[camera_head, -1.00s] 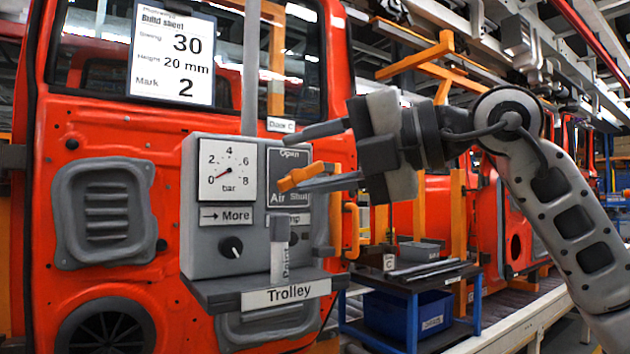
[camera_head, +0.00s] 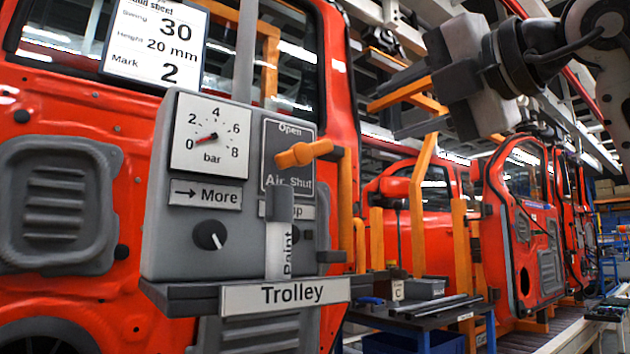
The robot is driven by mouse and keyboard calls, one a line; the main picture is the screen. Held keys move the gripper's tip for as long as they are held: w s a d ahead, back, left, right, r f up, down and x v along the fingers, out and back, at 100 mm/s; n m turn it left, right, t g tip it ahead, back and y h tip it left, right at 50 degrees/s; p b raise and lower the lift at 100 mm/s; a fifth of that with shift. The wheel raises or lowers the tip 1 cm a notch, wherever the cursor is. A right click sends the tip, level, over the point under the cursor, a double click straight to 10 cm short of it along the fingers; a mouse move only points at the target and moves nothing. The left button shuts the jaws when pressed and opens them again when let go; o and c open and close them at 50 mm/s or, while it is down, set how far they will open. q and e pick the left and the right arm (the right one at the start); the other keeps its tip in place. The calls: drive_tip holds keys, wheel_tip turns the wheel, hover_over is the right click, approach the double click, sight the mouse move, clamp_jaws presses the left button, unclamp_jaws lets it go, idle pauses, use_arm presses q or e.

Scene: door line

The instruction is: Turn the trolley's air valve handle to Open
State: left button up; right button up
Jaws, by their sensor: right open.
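The orange air valve handle (camera_head: 303,154) is on the dark plate (camera_head: 272,137) on the front of the grey trolley box (camera_head: 160,235). The plate reads Open at its top and Air Shut at its bottom. My left gripper is not in view.
A red door (camera_head: 60,125) stands behind. A build sheet (camera_head: 155,42) hangs above. A low table (camera_head: 425,312) stands to the right.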

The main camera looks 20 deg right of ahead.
drive_tip(key=f, duration=0.1)
drive_tip(key=p, duration=0.2)
approach(325, 147)
drive_tip(key=x, duration=0.4)
drive_tip(key=p+x, duration=0.1)
drive_tip(key=x, duration=0.4)
drive_tip(key=shift+w+r, duration=0.15)
drive_tip(key=shift+w, duration=0.1)
drive_tip(key=shift+w+a, duration=0.25)
drive_tip(key=shift+w, duration=0.4)
clamp_jaws()
